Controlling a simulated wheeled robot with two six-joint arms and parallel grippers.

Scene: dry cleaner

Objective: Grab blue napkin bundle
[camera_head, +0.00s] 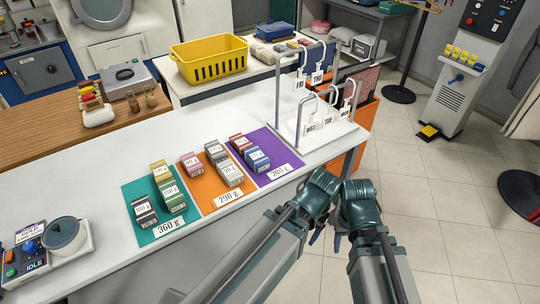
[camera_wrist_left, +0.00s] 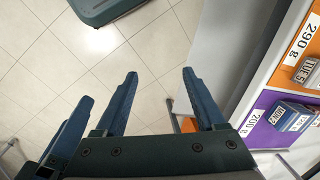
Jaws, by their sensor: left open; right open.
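The blue napkin bundle (camera_head: 258,160) lies on the purple mat (camera_head: 285,172), labelled 200 g, just in front of a red bundle (camera_head: 239,142). In the left wrist view the blue bundle (camera_wrist_left: 294,117) sits at the right edge, partly cut off. My left gripper (camera_wrist_left: 160,76) is open and empty, its two fingers spread over the floor beside the counter, apart from the bundle. My right gripper (camera_head: 338,241) is open, beside the left one and off the counter's front edge; its fingers are mostly hidden by its wrist.
A teal mat (camera_head: 129,194) and an orange mat (camera_head: 208,204) hold several other bundles. A white rack (camera_head: 318,127) with hanging tags stands right of the purple mat. A yellow basket (camera_head: 210,60) is behind. A scale (camera_head: 62,238) stands at far left.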

